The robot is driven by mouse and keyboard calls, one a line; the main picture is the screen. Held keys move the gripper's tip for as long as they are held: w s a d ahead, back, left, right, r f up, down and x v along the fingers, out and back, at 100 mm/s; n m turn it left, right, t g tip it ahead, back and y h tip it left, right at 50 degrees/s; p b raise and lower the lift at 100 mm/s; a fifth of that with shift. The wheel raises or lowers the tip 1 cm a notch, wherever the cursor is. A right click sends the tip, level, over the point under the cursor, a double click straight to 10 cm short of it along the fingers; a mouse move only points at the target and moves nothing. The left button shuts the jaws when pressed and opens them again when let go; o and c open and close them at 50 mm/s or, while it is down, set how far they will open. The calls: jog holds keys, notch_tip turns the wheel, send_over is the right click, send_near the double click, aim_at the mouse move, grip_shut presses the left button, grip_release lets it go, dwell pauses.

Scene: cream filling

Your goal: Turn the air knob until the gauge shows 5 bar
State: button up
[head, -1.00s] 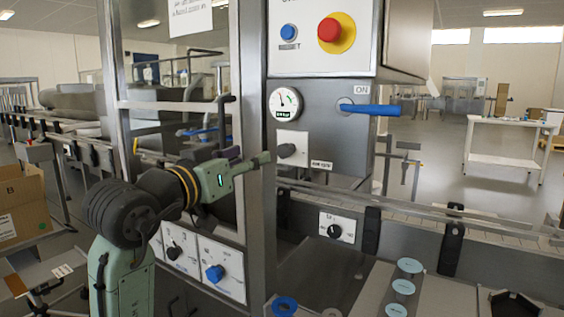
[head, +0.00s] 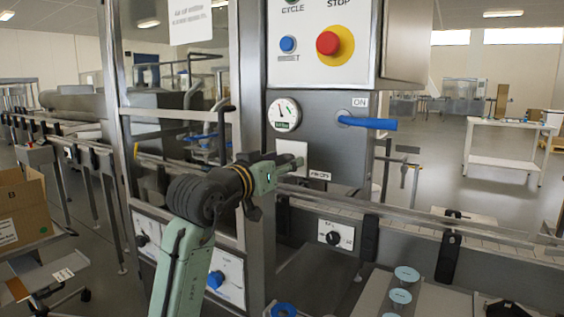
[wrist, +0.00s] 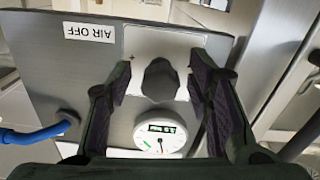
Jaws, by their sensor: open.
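The air knob (wrist: 160,80) is a dark grey knob on a white square plate (wrist: 180,45). In the head view the plate (head: 292,150) shows, but my gripper (head: 292,165) hides the knob. In the wrist view my gripper (wrist: 160,74) is open, with one dark finger on each side of the knob; I see gaps between fingers and knob. The round white gauge (head: 285,114) sits above the plate in the head view, with a needle and a small dark display. It also shows in the wrist view (wrist: 150,142), upside down and partly cut off; its value is too small to read surely.
A blue lever (head: 368,123) sticks out right of the gauge, below the ON label. A red stop button (head: 328,43) and a blue button (head: 288,44) are above. A steel post (head: 253,150) stands left of the plate. The conveyor rail (head: 420,214) runs below.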

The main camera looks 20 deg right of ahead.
jog(key=shift+c, duration=0.4)
grip_shut()
